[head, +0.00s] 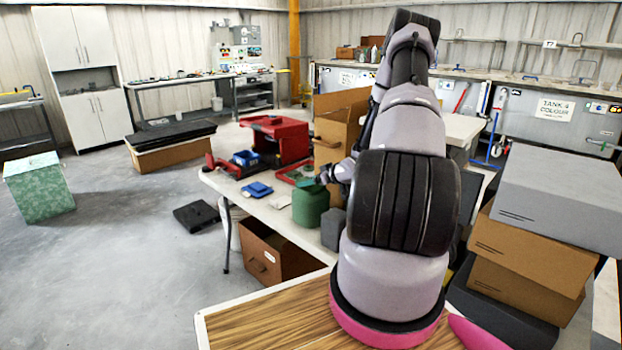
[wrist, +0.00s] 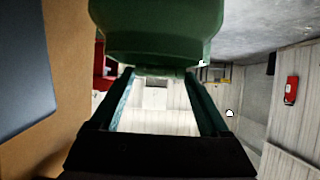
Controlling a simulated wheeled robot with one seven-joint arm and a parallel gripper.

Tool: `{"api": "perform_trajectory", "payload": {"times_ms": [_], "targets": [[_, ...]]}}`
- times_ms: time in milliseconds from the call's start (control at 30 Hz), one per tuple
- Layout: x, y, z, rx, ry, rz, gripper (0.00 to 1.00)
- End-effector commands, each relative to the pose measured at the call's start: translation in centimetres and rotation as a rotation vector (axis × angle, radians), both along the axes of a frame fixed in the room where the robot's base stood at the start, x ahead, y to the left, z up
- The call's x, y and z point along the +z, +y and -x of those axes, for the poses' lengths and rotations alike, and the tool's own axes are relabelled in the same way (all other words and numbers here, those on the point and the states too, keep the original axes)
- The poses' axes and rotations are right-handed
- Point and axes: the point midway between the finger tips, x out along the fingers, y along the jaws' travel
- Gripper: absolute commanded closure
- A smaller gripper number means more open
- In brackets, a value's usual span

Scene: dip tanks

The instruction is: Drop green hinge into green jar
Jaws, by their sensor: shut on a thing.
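The green jar (head: 310,207) stands on the white table in the head view, with a rounded body and a narrower neck. My gripper (head: 313,181) is right above the jar's mouth, close to its rim. In the wrist view, which looks upside down, the jar (wrist: 155,35) fills the top, just past the fingertips. The teal fingers of my gripper (wrist: 160,75) reach toward it and are shut on the green hinge (wrist: 160,71), of which only a small dark green strip seems to show. Its shape is mostly hidden, and I cannot tell whether it touches the jar.
A dark grey block (head: 333,228) stands right beside the jar. A blue box (head: 257,189) and a red open case (head: 278,138) are farther left on the white table (head: 233,188). A tall brown box (head: 339,125) stands behind.

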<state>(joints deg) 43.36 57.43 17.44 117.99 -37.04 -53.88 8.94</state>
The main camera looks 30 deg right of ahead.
Motion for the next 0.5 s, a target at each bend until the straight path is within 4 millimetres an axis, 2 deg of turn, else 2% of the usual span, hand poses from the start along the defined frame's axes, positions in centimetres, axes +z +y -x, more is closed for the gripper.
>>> {"api": "perform_trajectory", "payload": {"times_ms": [133,167,200,500], "targets": [[0.04,0.0,-0.02,0.0,-0.001,0.0,0.8],[0.04,0.0,-0.02,0.0,-0.001,0.0,0.17],[0.04,0.0,-0.03,0.0,-0.001,0.0,0.02],[0.16,-0.1,0.2,-0.001,0.0,0.0,0.0]]}}
